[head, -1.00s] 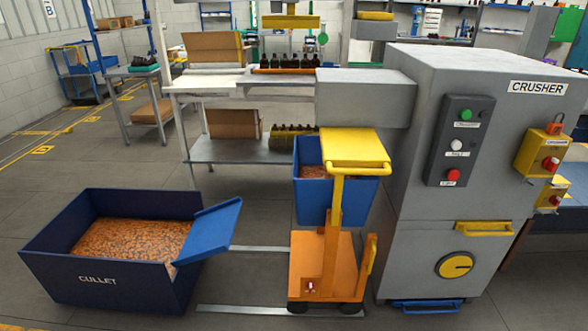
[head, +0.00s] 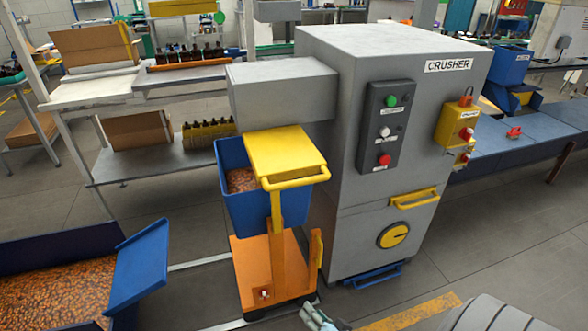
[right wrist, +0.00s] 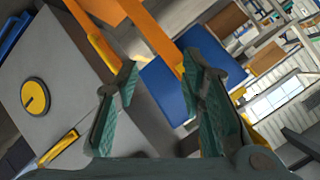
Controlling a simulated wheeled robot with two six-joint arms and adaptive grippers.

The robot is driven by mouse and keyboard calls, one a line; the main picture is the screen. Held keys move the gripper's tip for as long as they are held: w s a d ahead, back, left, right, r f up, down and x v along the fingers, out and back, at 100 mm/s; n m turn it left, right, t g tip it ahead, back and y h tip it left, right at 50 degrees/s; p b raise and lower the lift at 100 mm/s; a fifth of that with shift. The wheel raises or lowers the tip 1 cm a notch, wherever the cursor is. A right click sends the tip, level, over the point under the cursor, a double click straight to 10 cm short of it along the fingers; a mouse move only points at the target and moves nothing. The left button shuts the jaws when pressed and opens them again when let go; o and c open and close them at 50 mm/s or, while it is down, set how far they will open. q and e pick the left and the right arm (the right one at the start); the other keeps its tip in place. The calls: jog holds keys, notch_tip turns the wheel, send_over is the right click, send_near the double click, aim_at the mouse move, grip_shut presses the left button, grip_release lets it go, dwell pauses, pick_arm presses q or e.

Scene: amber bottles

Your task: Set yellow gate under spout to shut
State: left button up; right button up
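The yellow gate (head: 285,152) is a flat plate at the lower edge of the grey spout box (head: 281,92) on the crusher (head: 342,150). It sticks out toward me, over part of the blue bin (head: 232,205). A yellow bar (head: 300,181) runs along its front. My right gripper (head: 318,318) shows only at the bottom edge of the head view, low and well apart from the gate. In the right wrist view its two fingers (right wrist: 158,98) are spread with nothing held between them. My left gripper is not in view.
The blue bin holds brownish bits and stands on an orange cart (head: 268,268). A dark blue cullet box (head: 60,245) with a blue chute (head: 140,263) is at the left. A yellow dial (head: 393,236) and yellow handle (head: 414,198) are on the crusher's front.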

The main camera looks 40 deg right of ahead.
jog(key=w+d+r+m+t+h+p, duration=0.1)
jog(key=w+r+m+t, duration=0.1)
jog(key=r, duration=0.5)
jog(key=w+d+r+m+t, duration=0.1)
jog(key=w+r+m, duration=0.15)
jog(key=r, duration=0.35)
jog(key=m+t+h+p, duration=0.2)
jog(key=m+t+h, duration=0.15)
jog(key=m, duration=0.35)
send_near(299, 180)
jog(key=f+v, duration=0.1)
jog(key=v, duration=0.3)
jog(key=b+x, duration=0.1)
jog(key=x, duration=1.3)
jog(key=shift+w+b, duration=0.15)
jog(key=shift+b, duration=0.2)
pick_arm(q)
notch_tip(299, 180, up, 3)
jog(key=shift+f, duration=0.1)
pick_arm(e)
grip_shut()
